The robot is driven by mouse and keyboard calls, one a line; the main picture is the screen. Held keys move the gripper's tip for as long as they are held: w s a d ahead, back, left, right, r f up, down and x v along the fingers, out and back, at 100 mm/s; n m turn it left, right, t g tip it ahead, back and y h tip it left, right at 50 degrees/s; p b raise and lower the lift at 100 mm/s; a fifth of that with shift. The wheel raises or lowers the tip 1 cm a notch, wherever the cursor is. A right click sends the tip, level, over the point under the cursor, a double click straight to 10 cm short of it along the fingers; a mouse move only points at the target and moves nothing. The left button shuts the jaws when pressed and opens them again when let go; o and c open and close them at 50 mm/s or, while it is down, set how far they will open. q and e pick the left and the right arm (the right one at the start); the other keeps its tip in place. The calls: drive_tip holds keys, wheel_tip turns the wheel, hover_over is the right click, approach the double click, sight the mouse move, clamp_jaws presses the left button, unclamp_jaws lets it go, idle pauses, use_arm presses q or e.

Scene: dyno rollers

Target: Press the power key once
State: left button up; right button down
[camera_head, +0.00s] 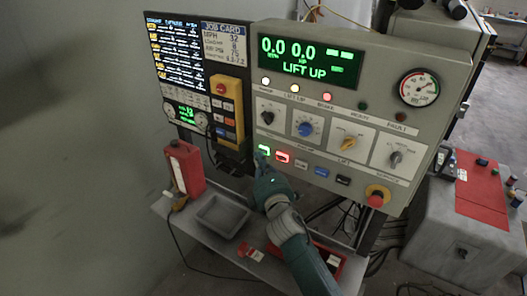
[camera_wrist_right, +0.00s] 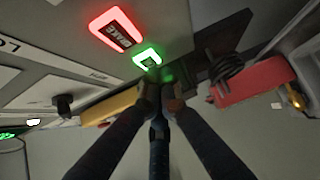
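A row of keys runs along the lower edge of the grey console. The leftmost key glows green (camera_head: 264,149); it looks like the power key, but its label is too small to read. It also glows green in the right wrist view (camera_wrist_right: 148,58). My right gripper (camera_head: 259,160) is just below and in front of this key and partly overlaps it. In the right wrist view its fingertips (camera_wrist_right: 161,91) are together, empty, close by the green key. I cannot tell whether they touch it. My left gripper is not in view.
A red-lit brake key (camera_head: 283,156) sits right beside the green one. Other keys, knobs and a red emergency stop (camera_head: 377,196) lie to the right. A yellow pendant (camera_head: 227,110) hangs at left.

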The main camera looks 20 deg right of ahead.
drive_tip(key=shift+s+a+r, duration=0.1)
drive_tip(key=shift+s+a, duration=0.1)
drive_tip(key=shift+a, duration=0.05)
drive_tip(key=s+a, duration=0.1)
drive_tip(key=a, duration=0.1)
drive_tip(key=s+a, duration=0.2)
drive_tip(key=shift+b, duration=0.3)
idle(0.8)
